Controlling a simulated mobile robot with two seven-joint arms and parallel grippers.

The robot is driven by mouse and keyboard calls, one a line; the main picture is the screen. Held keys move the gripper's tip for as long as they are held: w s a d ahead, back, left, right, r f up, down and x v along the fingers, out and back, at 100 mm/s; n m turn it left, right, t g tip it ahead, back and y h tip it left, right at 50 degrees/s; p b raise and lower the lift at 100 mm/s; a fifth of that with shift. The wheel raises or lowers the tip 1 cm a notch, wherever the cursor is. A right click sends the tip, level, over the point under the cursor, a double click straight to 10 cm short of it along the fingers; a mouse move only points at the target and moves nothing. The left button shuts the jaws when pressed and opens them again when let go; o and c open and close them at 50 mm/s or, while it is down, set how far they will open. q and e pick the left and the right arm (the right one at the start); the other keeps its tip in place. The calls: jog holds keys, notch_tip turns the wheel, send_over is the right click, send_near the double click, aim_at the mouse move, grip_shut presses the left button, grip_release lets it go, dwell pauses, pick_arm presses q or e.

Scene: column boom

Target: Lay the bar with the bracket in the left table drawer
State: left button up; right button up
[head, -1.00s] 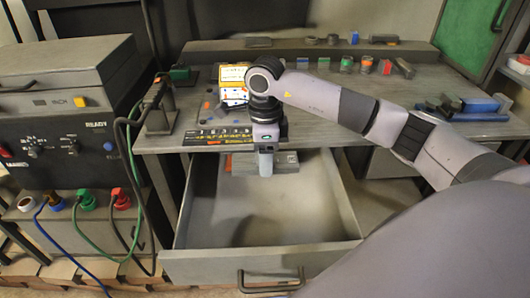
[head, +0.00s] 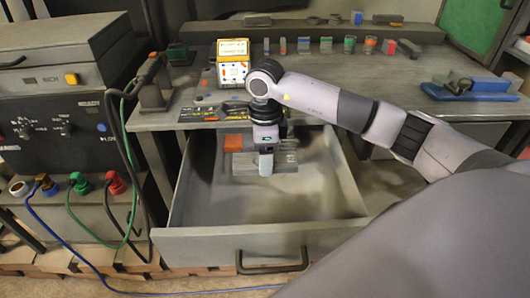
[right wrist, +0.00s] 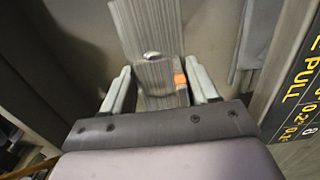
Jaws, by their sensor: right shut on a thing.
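The left table drawer (head: 190,200) is pulled open below the tabletop. My right gripper (head: 265,165) points down inside its outline and is shut on the grey bar with the bracket (head: 285,157). In the right wrist view the ribbed grey bar (right wrist: 150,45) runs up from between the two pale fingers (right wrist: 158,90). The bracket is not clear to make out. I cannot tell whether the bar touches the drawer floor. An orange block (head: 233,142) shows at the drawer's back left. My left gripper is not in view.
The table edge (head: 175,120) runs above the drawer's back. A device with a lit screen (head: 233,65) and several small coloured items stand on the tabletop. An instrument box with cables (head: 50,130) stands at left. The drawer's front half is clear.

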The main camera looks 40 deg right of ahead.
notch_tip(320, 180, down, 2)
jog(key=shift+f+b, duration=0.1)
jog(key=shift+b, duration=0.55)
jog(key=shift+f+b, duration=0.65)
jog(key=shift+f, duration=0.2)
jog(key=shift+w+f+b, duration=0.1)
jog(key=shift+f+b, duration=0.35)
jog(key=shift+f, duration=0.2)
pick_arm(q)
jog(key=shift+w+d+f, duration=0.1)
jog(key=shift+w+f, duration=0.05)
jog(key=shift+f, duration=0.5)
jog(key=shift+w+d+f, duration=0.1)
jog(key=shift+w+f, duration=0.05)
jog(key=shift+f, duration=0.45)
pick_arm(e)
jog(key=shift+f, duration=0.15)
jog(key=o, duration=1.5)
jog(key=shift+f, duration=0.1)
